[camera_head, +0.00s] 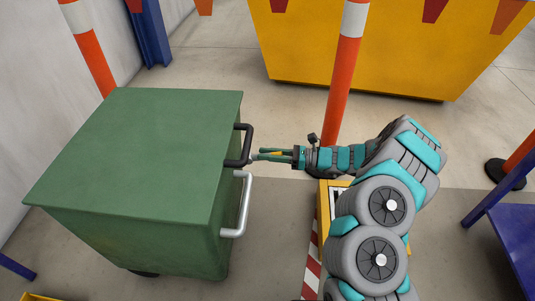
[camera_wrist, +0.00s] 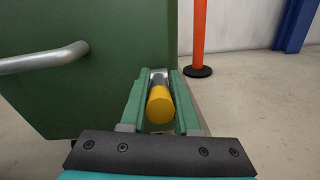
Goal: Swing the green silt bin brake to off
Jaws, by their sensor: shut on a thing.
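The green silt bin (camera_head: 140,150) stands at the left in the head view, and its green wall (camera_wrist: 80,90) fills the left of the wrist view. My gripper (camera_head: 257,157) reaches from the right to the bin's right side. In the wrist view my gripper (camera_wrist: 158,80) has its fingers on either side of a brake lever with a yellow end (camera_wrist: 160,105) and is shut on it. The lever's far part is mostly hidden between the fingers. A black loop (camera_head: 248,143) on the bin lies beside the fingertips; I cannot tell whether they touch.
A silver handle (camera_head: 241,205) sticks out from the bin just nearer than my gripper; it shows left in the wrist view (camera_wrist: 45,58). An orange-and-white post (camera_head: 342,85) stands close behind my wrist. A yellow skip (camera_head: 390,50) is beyond. Blue steelwork (camera_head: 515,230) is at right.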

